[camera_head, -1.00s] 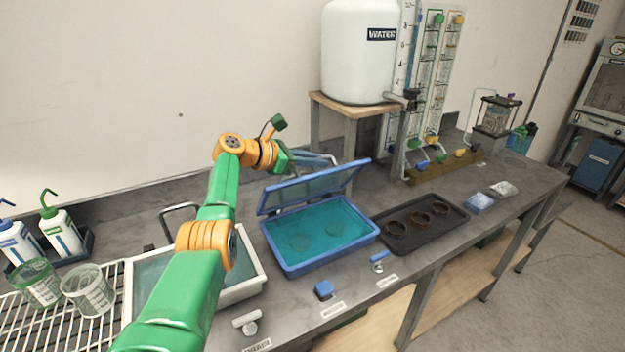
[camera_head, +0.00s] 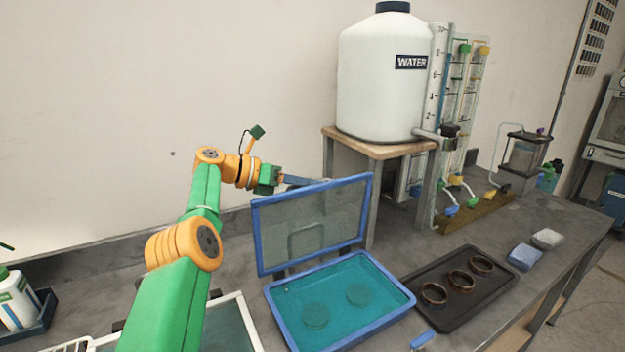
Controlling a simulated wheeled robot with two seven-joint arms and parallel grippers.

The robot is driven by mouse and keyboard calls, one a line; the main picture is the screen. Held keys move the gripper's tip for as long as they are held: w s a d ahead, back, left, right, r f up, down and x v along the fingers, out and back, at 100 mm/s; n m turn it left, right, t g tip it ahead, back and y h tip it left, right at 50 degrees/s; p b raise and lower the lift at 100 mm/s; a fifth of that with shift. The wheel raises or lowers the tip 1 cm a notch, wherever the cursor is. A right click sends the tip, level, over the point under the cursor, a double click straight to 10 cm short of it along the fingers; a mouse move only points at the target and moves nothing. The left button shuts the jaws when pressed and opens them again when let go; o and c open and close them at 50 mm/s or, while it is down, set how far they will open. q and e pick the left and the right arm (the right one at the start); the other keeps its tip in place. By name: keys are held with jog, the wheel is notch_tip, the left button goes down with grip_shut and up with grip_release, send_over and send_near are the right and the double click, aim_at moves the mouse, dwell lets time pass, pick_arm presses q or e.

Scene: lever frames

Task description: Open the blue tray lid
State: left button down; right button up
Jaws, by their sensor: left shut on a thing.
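The blue tray (camera_head: 398,313) sits on the grey bench and holds teal liquid with two round discs in it. Its blue-framed clear lid (camera_head: 258,236) stands raised, near upright, along the tray's back edge. My left arm comes in from the lower left, and its gripper (camera_head: 300,182) is behind the top edge of the lid. The gripper is shut on the lid, though the fingertips are partly hidden by the lid's frame. My right gripper is not in view.
A dark tray with several brown rings (camera_head: 462,318) lies right of the blue tray. A white water tank (camera_head: 385,90) stands on a wooden stand (camera_head: 372,147) behind the lid. A white-rimmed tray (camera_head: 246,318) is at left.

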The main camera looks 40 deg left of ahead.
pick_arm(q)
jog(key=shift+f, duration=0.2)
jog(key=c, duration=1.2)
grip_release()
jog(key=shift+o, duration=0.2)
jog(key=shift+w+a, duration=0.15)
jog(key=shift+w, duration=0.05)
jog(key=shift+s, duration=0.1)
jog(key=shift+s, duration=0.2)
jog(key=b+v, duration=0.1)
jog(key=v, duration=0.5)
jog(key=shift+s+a+r, duration=0.2)
jog(key=shift+s, duration=0.05)
